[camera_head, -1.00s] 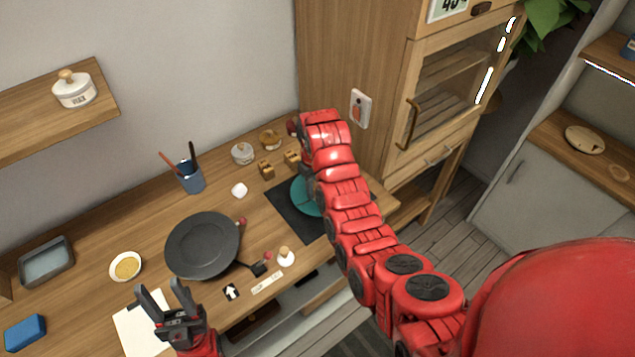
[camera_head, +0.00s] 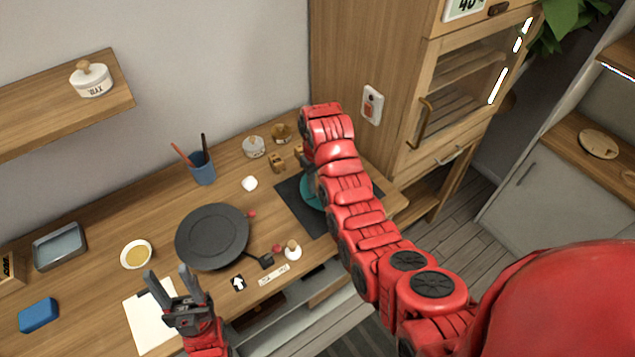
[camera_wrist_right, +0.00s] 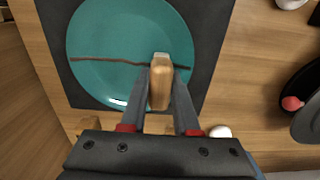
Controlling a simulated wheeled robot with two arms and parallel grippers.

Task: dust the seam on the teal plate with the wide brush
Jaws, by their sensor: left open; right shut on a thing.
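The teal plate (camera_wrist_right: 115,42) lies on a dark mat (camera_wrist_right: 215,30) in the right wrist view, with a thin brown seam (camera_wrist_right: 105,61) across it. In the head view the plate (camera_head: 310,192) is mostly hidden behind my right arm. My right gripper (camera_wrist_right: 161,88) is shut on a wooden brush handle (camera_wrist_right: 160,85), held over the plate near the seam's end. The bristles are hidden, so I cannot tell whether they touch. My left gripper (camera_head: 172,287) is open and empty, above the front left of the table near white paper (camera_head: 150,322).
A dark round pan (camera_head: 212,236) stands left of the mat. A blue cup (camera_head: 202,168) with brushes, a yellow-filled bowl (camera_head: 137,254), a grey tray (camera_head: 60,246) and a blue block (camera_head: 38,315) are on the table. A tall wooden cabinet (camera_head: 365,60) stands behind my right arm.

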